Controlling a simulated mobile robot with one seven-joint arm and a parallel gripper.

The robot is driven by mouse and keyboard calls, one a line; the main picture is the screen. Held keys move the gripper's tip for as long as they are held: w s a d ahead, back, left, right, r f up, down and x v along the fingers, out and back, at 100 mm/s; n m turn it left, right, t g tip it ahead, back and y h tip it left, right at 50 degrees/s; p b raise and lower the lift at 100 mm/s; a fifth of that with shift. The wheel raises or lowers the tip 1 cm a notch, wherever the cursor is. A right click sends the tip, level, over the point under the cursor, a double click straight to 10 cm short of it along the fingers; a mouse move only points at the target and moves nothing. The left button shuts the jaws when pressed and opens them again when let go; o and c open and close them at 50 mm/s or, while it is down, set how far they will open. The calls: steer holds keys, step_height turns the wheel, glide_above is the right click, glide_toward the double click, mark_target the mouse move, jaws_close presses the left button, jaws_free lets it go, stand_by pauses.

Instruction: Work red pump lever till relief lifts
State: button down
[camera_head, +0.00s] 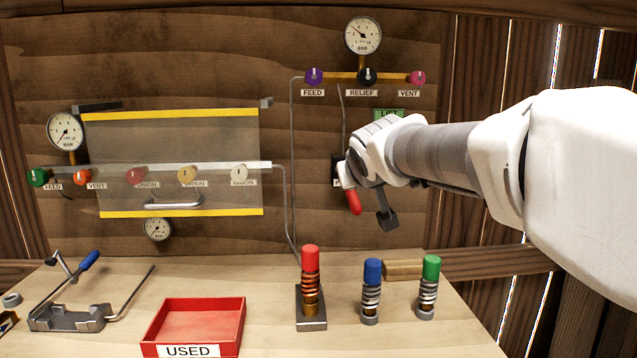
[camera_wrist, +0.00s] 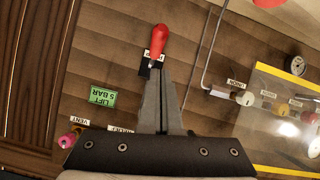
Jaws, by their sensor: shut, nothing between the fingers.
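The red pump lever (camera_head: 352,201) sticks out from the plank wall, tilted downward, left of my gripper (camera_head: 388,219).
A purple feed knob (camera_head: 314,76) and pink vent knob (camera_head: 417,78) flank the relief. A yellow-edged clear panel (camera_head: 200,140) covers knobs at left. The bench holds a red USED tray (camera_head: 197,322), a clamp (camera_head: 70,312) and red, blue and green capped spring cartridges (camera_head: 310,282).

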steer(key=s, duration=0.5)
steer(key=shift+s+a+r, duration=0.1)
steer(key=shift+s+a, duration=0.05)
steer(key=shift+s, duration=0.25)
stand_by(1.9)
